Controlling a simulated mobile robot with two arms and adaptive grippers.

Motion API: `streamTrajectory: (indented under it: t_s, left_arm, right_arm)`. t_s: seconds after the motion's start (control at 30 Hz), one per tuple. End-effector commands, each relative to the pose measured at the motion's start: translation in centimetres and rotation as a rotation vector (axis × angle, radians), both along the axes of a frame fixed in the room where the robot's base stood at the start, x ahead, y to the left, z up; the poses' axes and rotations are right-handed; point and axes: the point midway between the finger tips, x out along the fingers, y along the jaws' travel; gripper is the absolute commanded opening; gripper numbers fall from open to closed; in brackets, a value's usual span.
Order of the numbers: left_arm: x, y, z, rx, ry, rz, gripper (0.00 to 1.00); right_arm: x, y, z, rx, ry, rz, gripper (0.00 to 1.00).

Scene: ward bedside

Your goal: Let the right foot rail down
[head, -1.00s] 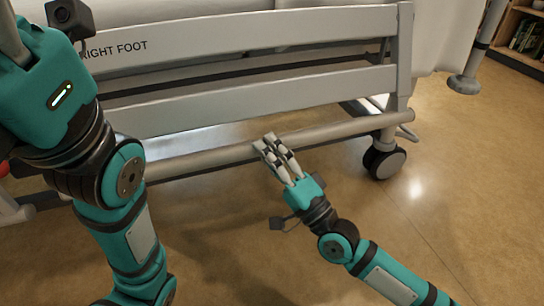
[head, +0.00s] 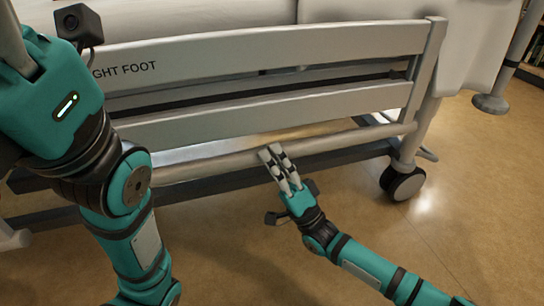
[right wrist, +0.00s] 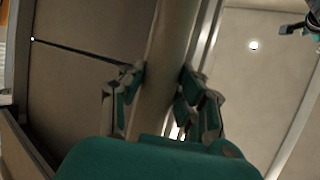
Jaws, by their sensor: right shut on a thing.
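The right foot rail (head: 250,105) is a pale grey slatted panel on the bed side, marked "RIGHT FOOT", with the start of the label hidden behind my left arm. It stands upright. A round grey bar (head: 340,139) runs along below its lowest slat. My right gripper (head: 269,153) is shut on this bar near its middle, from the front. In the right wrist view the bar (right wrist: 166,65) passes between the two finger sides. My left gripper (head: 40,85) is at the upper left, in front of the rail; its fingers are largely out of frame.
A castor wheel (head: 403,183) stands under the bed's right end. A grey pole with a round foot (head: 491,103) is at the far right. The floor (head: 470,210) in front and to the right is clear.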

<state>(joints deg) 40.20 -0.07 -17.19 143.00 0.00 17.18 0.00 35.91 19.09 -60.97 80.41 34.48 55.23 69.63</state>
Motion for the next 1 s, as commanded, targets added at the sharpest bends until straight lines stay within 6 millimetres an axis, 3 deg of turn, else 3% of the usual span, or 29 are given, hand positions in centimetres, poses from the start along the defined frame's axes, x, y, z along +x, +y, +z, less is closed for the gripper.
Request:
streamTrajectory:
  t_s: [0.03, 0.27, 0.3, 0.47, 1.0]
  left_arm:
    - [-0.02, 0.01, -0.03, -0.001, 0.000, 0.000, 0.54]
    - [-0.28, 0.08, -0.08, -0.002, -0.004, -0.001, 0.54]
    - [-0.34, 0.10, -0.09, -0.002, -0.005, -0.002, 0.54]
    - [-0.39, 0.11, -0.11, -0.002, -0.006, -0.003, 0.54]
    - [-0.02, 0.03, -0.07, -0.001, 0.000, 0.000, 0.54]
  right_arm:
    - [1.06, -0.14, -0.59, -0.021, 0.025, -0.022, 0.00]
    - [1.08, -0.18, -0.56, -0.022, 0.024, -0.023, 0.00]
    - [1.09, -0.19, -0.56, -0.020, 0.024, -0.023, 0.35]
    - [1.06, -0.18, -0.67, -0.022, 0.026, -0.021, 0.55]
    - [0.79, -0.08, -0.73, -0.022, 0.024, -0.016, 0.55]
